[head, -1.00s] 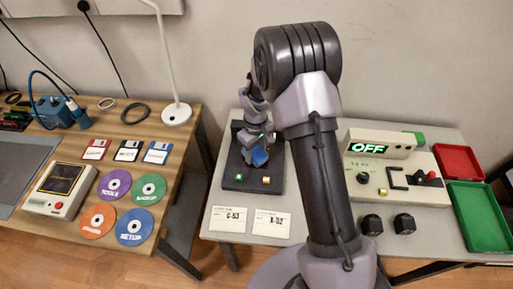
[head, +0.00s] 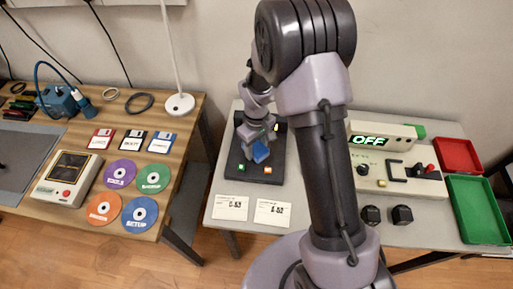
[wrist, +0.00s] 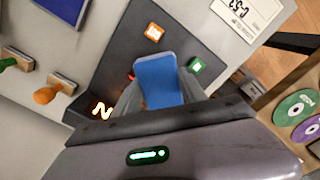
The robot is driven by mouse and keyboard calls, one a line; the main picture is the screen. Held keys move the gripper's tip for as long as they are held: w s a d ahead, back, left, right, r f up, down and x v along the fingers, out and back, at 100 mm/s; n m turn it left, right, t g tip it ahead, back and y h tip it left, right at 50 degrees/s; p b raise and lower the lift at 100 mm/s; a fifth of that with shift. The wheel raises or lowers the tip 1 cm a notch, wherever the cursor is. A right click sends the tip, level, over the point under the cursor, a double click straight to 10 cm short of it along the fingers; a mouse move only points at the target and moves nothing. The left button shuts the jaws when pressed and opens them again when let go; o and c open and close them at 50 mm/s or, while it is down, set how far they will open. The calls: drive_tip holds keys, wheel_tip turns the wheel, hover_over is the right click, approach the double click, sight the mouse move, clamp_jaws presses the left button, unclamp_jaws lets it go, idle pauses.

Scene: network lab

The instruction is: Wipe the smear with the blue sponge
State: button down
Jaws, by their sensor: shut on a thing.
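My gripper (head: 259,141) is shut on the blue sponge (head: 261,152), above a dark panel (head: 236,177) on the grey table. In the wrist view, the sponge (wrist: 159,80) sits between the two grey fingers (wrist: 159,95) and hides part of the panel behind it. I cannot make out a smear in either view; the sponge, gripper or arm may cover it. Whether the sponge touches the panel cannot be told.
The panel bears a green button (head: 241,167) and an orange button (head: 267,169). Two white cards (head: 230,207) lie in front. Right of my arm stand an OFF-display device (head: 382,136), dark knobs (head: 402,214), a red tray (head: 457,154) and a green tray (head: 478,210).

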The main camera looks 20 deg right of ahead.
drive_tip(key=shift+r+p, duration=0.55)
drive_tip(key=shift+r, duration=0.65)
wheel_tip(320, 180, up, 3)
drive_tip(key=shift+r+p, duration=0.15)
drive_tip(key=shift+p, duration=1.1)
